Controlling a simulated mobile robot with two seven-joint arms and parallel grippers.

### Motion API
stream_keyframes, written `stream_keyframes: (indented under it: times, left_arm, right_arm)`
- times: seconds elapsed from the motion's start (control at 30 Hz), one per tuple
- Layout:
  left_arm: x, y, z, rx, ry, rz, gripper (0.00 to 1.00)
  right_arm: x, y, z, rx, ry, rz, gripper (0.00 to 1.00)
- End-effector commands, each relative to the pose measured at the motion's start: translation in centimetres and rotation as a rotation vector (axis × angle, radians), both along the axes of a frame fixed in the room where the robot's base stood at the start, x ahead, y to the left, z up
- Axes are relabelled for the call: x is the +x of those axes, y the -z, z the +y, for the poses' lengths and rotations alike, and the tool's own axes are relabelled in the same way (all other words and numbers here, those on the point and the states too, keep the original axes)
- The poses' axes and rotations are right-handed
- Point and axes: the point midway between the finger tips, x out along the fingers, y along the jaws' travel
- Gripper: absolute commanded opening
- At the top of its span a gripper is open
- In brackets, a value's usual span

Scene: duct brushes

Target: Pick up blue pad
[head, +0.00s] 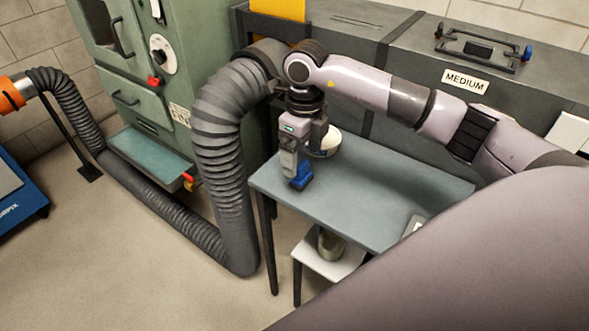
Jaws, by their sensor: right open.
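A small blue block, which looks like the blue pad (301,179), shows on the left part of the grey-blue table (372,190), right at the lower end of my right gripper (296,170). My right gripper points straight down over the table and is open. The fingers and the blue pad overlap in this view, so I cannot tell whether they touch or whether the pad sits between the fingers. My left gripper is not in view.
A white rounded object (327,142) is close behind my right gripper. A thick ribbed hose (217,140) rises left of the table. A green cabinet (150,60) and a grey duct labelled MEDIUM (420,60) stand behind. The table's middle is clear.

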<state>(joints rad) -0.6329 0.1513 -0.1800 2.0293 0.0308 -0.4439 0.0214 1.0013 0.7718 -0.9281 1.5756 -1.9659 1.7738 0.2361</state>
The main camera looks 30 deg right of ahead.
Motion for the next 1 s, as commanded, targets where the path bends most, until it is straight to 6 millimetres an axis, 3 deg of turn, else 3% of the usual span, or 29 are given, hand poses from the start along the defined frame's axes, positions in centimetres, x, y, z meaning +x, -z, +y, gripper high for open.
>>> stream_keyframes:
  times: [0.17, 0.7, 0.97, 1.0]
  left_arm:
    - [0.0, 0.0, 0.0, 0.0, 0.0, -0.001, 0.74]
    - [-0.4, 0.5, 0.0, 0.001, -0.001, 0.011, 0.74]
    - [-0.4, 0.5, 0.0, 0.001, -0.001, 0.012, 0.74]
    - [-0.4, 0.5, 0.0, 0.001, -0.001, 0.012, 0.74]
  right_arm:
    - [0.1, 0.3, -0.3, -0.012, 0.005, -0.001, 0.88]
    - [0.0, 6.8, -0.4, -0.01, 0.004, -0.001, 0.88]
    - [0.0, 7.0, -0.4, -0.011, 0.003, -0.002, 0.88]
    - [0.0, 7.0, -0.4, -0.011, 0.003, -0.002, 0.75]
